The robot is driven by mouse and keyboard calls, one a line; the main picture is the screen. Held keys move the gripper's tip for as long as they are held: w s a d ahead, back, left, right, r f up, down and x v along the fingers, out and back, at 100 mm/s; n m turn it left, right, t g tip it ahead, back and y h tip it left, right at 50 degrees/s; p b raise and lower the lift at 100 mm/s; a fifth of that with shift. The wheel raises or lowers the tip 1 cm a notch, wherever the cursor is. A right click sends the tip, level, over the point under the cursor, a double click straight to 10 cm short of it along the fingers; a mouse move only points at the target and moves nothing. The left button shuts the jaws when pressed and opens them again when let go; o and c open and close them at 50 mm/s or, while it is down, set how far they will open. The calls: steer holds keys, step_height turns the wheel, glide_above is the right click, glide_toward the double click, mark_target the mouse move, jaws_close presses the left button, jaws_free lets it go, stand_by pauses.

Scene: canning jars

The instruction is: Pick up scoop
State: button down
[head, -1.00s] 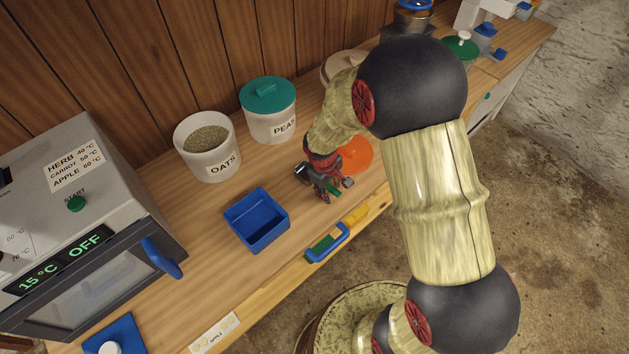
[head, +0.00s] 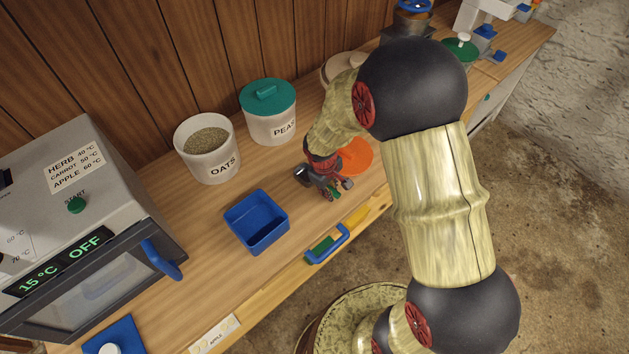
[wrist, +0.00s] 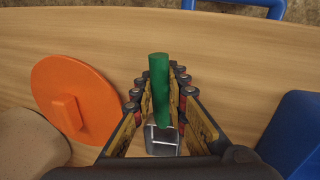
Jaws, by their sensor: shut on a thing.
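The scoop has a green handle (wrist: 158,80) and a shiny grey metal end (wrist: 161,140). In the wrist view the handle stands between the two fingers of my gripper (wrist: 158,92), which is shut on it. The metal end lies nearer the palm and is partly hidden by the gripper. In the head view my gripper (head: 333,189) is low at the counter, beside an orange lid (head: 356,158), and only a little of the green handle shows. I cannot tell whether the scoop touches the counter.
A blue open bin (head: 257,222) stands left of my gripper. Behind are an open OATS jar (head: 208,150) and a PEAS jar (head: 270,115) with a green lid. A drawer with a blue handle (head: 328,245) is in front. A dryer (head: 90,230) stands at left.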

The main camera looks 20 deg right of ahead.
steer(key=shift+r, duration=0.1)
steer(key=shift+r, duration=0.5)
step_height(320, 180, up, 2)
steer(key=shift+r+p, duration=0.2)
steer(key=shift+p, duration=0.6)
steer(key=s+r+p, duration=0.1)
steer(key=s+r, duration=0.3)
steer(key=s, duration=0.3)
steer(key=s+a+r+p, duration=0.1)
steer(key=s+r+p, duration=0.1)
steer(key=s+r, duration=0.3)
steer(key=shift+s+r, duration=0.25)
steer(key=shift+s, duration=0.75)
steer(key=c, duration=2.3)
jaws_free()
jaws_close()
steer(key=shift+p, duration=0.35)
